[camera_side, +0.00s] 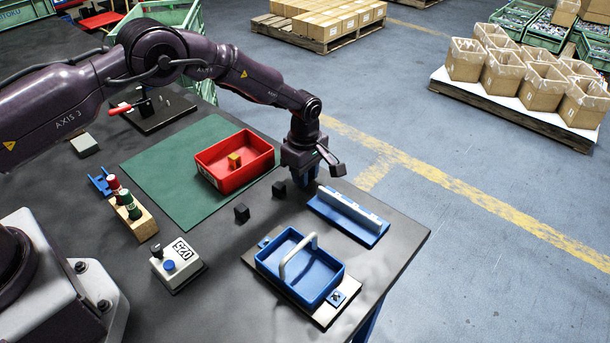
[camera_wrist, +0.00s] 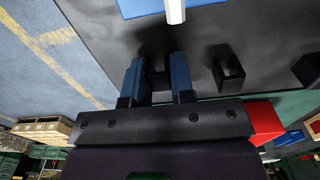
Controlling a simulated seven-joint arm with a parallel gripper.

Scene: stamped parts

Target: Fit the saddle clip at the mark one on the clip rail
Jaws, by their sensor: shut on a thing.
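My gripper (camera_side: 308,181) is near the left end of the clip rail, low over the dark table. In the wrist view its two blue fingers (camera_wrist: 157,64) are closed around a small black saddle clip (camera_wrist: 158,82), mostly hidden between them. The clip rail (camera_side: 349,210) is a pale grey bar on a blue base. Its end shows at the top of the wrist view (camera_wrist: 175,11), ahead of the fingers and apart from them. The numbered marks cannot be read. Two loose black clips, one near (camera_side: 279,189) and one farther left (camera_side: 241,212), stand on the table.
A red bin (camera_side: 212,176) with a yellow block inside sits on a green mat (camera_side: 150,168) to the left. A blue tray (camera_side: 335,273) with a grey handle stands in front of the rail. A grey button box (camera_side: 182,279) is front left. The table edge lies right of the rail.

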